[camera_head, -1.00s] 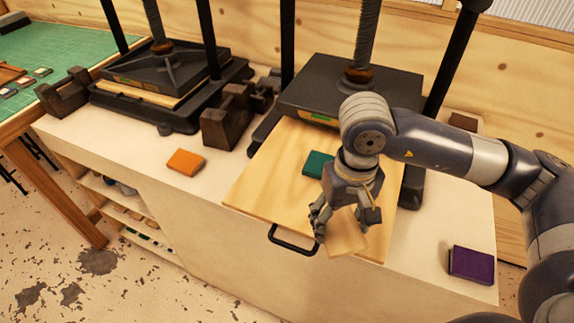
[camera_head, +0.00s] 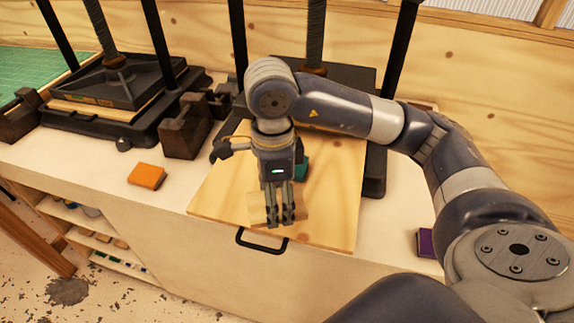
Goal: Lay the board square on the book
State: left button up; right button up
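The small pale board (camera_head: 259,212) is at my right gripper (camera_head: 281,217), over the front part of a larger plywood sheet. The gripper points down, its fingers close together across the board and hiding its middle. The board appears held, and I cannot tell whether it touches the sheet. The teal book (camera_head: 303,169) lies on the sheet just behind and right of the gripper, which hides part of it. An orange book (camera_head: 146,176) lies on the bench to the left. A purple book (camera_head: 424,241) shows at the right, partly hidden by my arm. My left gripper is out of view.
The plywood sheet (camera_head: 330,205) lies before a black press with uprights (camera_head: 401,60). A second press (camera_head: 120,80) and dark blocks (camera_head: 187,130) stand to the left. A black handle (camera_head: 262,241) projects from the bench front. The sheet's right part is clear.

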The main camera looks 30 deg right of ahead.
jog(key=m, duration=0.5)
jog(key=shift+w+d+r, duration=0.2)
jog(key=shift+d+r, duration=0.05)
jog(key=shift+d, duration=0.05)
jog(key=shift+w+d, duration=0.15)
jog(key=shift+m, duration=0.3)
jog(key=w+d+p, duration=0.1)
jog(key=w+d, duration=0.2)
jog(key=w+d+p, duration=0.2)
jog(key=w+d, duration=0.1)
jog(key=w, duration=0.1)
jog(key=w+d+f+p, duration=0.1)
jog(key=w+d, duration=0.3)
jog(key=shift+w+f+p, duration=0.1)
jog(key=shift+w+p, duration=0.15)
jog(key=shift+p, duration=0.15)
jog(key=shift+w+d+f, duration=0.1)
jog(key=shift+w, duration=0.05)
notch_tip(320, 180, down, 3)
jog(key=shift+r+p, duration=0.2)
jog(key=shift+p, duration=0.75)
jog(key=shift+f, duration=0.35)
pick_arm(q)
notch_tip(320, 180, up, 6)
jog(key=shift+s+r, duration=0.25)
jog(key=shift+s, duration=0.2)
pick_arm(e)
jog(key=shift+f, duration=0.15)
